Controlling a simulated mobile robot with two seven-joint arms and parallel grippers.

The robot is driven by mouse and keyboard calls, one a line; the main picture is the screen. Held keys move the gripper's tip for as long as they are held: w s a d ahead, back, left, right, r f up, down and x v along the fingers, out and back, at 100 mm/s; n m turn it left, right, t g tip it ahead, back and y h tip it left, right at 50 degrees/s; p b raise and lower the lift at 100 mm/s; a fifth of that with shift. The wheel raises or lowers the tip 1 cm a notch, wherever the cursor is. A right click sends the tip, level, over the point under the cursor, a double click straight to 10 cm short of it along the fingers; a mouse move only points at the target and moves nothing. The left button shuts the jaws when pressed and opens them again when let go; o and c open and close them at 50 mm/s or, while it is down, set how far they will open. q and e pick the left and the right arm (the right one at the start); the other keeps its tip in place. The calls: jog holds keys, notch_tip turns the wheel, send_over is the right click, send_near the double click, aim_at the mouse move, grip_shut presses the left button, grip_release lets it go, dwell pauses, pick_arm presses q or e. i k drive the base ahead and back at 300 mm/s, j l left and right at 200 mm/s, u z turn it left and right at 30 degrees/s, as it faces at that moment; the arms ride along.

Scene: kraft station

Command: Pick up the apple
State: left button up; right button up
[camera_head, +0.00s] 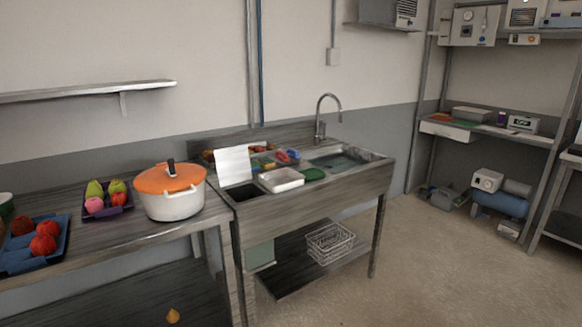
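Red round fruits that look like apples (43,245) lie in a dark blue tray (62,240) on the left counter, near the left edge of the head view. A small dark purple tray (107,213) beside it holds green pear-like fruits (94,189), a pink round fruit (94,204) and a red fruit (119,199) that may also be an apple. The fruits are small, so I cannot tell for certain which is the apple. Neither of my grippers shows in this view.
A white pot with an orange lid (170,180) stands right of the purple tray. Further right is a metal sink table (310,203) with trays and a tap (322,115). A wall shelf (85,91) hangs above the counter. The floor at right (440,265) is clear.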

aim_at(21, 226)
jog(key=u, duration=1.5)
